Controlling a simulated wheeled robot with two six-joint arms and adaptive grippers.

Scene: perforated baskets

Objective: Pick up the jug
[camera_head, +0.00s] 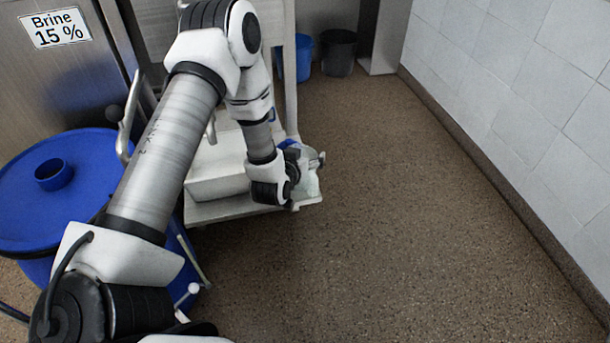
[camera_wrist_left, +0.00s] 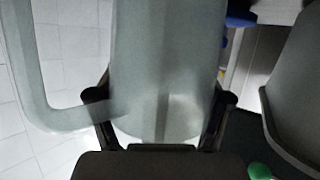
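The jug is pale, translucent and greenish. In the left wrist view the jug (camera_wrist_left: 165,60) fills the middle, with its handle on the left. My left gripper (camera_wrist_left: 163,95) has its two fingers spread on either side of the jug body. No clear gap shows between fingers and jug, but I cannot tell whether they press on it. In the head view my left gripper (camera_head: 298,172) is at the front right corner of the white stand, and part of the jug (camera_head: 311,184) shows just beyond it. My right gripper is out of view.
A white tub (camera_head: 217,172) stands on the stand's lower shelf, left of the gripper. A blue barrel (camera_head: 90,165) is at the left. A blue bucket (camera_head: 303,58) and a dark bin (camera_head: 338,52) stand at the back. The brown floor (camera_head: 420,220) on the right is clear up to the tiled wall.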

